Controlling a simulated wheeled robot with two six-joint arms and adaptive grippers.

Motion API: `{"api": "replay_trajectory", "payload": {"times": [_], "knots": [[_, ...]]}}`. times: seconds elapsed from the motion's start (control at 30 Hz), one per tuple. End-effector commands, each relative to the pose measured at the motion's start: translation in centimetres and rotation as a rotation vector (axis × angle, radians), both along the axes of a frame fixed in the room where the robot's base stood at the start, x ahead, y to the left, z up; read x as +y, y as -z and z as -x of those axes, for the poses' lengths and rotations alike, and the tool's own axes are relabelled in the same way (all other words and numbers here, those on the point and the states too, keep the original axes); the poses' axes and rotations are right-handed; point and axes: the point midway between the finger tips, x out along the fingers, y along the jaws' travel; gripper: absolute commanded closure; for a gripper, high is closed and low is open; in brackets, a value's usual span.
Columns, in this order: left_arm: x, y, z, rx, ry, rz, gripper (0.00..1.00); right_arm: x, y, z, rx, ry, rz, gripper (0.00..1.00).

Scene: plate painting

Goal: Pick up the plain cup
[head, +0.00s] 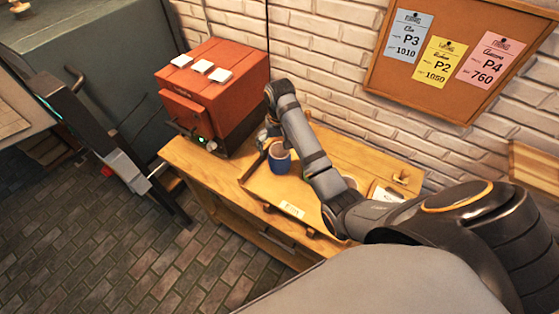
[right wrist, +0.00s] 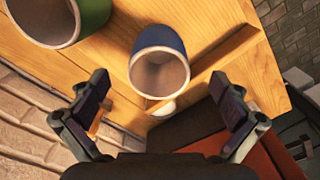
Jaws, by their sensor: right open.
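A blue cup (head: 280,162) with a pale inside stands upright on the wooden bench. In the right wrist view the blue cup (right wrist: 162,42) lies ahead between the fingers. A green cup (right wrist: 68,30) is at the upper left there, outside the jaws; my right arm seems to hide it in the head view. I cannot tell which cup is called plain. My right gripper (right wrist: 158,92) is open and empty, close to the blue cup, partly hidden by its arm in the head view (head: 268,137). My left arm is at the left; its jaws cannot be made out.
A red kiln (head: 212,88) with white tiles on top stands on the bench (head: 190,163) left of the blue cup. A raised wooden strip (right wrist: 205,55) runs beside that cup. A brick wall (head: 345,110) with a notice board (head: 425,90) is behind. A label (head: 291,209) is at the bench front.

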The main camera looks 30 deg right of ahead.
Motion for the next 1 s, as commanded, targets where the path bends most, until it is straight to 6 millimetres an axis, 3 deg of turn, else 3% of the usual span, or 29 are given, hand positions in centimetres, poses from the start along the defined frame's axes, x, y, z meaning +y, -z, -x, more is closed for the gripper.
{"api": "replay_trajectory", "payload": {"times": [0.17,0.33,0.47,0.63,0.87,1.0], "knots": [[0.0,-0.9,0.3,0.003,0.0,0.0,0.6,0.0,1.6,0.0,0.002,0.0,0.0,0.0],[-0.4,-1.7,-2.3,-0.036,0.0,0.005,0.6,0.0,2.1,0.1,0.004,0.0,0.0,0.0],[-0.8,-3.5,-3.5,-0.055,-0.001,0.011,0.6,0.1,4.1,0.1,0.007,-0.001,-0.002,0.0],[-0.8,-3.6,-2.4,-0.038,-0.001,0.009,0.6,0.0,6.6,0.0,0.003,0.0,-0.001,0.0],[-0.6,-3.3,-1.0,-0.017,-0.002,0.008,0.6,0.0,7.0,0.0,0.0,0.0,0.0,0.0],[-0.6,-3.3,-1.2,-0.02,-0.002,0.008,0.6,0.0,7.0,0.0,0.0,0.0,0.0,0.19]]}}
